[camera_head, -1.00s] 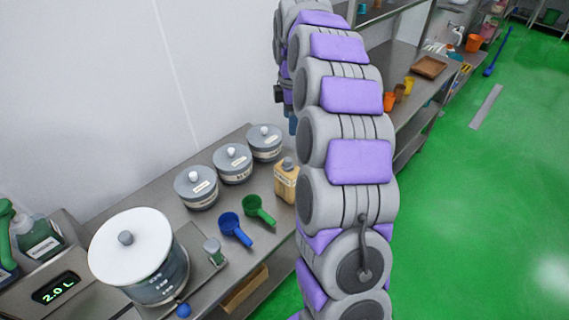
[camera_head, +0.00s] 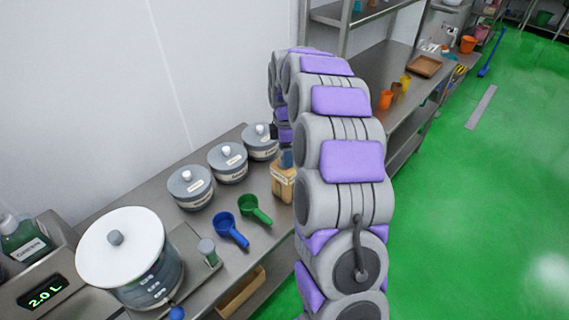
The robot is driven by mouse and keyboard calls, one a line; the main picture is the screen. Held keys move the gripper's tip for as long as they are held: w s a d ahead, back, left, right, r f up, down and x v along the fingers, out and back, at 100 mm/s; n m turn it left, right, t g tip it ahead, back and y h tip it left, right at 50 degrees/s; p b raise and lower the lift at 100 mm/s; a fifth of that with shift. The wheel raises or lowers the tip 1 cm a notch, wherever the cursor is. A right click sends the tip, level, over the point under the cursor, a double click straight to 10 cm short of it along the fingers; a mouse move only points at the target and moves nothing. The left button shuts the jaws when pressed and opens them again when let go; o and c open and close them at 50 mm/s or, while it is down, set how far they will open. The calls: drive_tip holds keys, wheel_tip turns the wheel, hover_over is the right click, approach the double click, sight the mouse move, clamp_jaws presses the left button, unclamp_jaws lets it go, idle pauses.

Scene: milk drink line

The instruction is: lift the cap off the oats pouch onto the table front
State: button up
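The oats pouch (camera_head: 283,185), a tan container with a pale label, stands upright on the steel table (camera_head: 205,232), at the right end of the row of grey jars and partly behind my arm. My arm arches over, and its end, my gripper (camera_head: 286,158), hangs right at the top of the pouch.
Several grey lidded jars (camera_head: 191,188) stand along the wall. A blue scoop (camera_head: 228,228) and a green scoop (camera_head: 254,208) lie in front of them. A large white-lidded dispenser (camera_head: 122,250) stands at left. Bare table shows around the scoops.

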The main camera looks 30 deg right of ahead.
wheel_tip(320, 180, down, 3)
drive_tip(key=shift+r+b, duration=0.1)
drive_tip(key=shift+b, duration=0.2)
drive_tip(key=c, duration=1.3)
drive_tip(key=shift+r, duration=0.1)
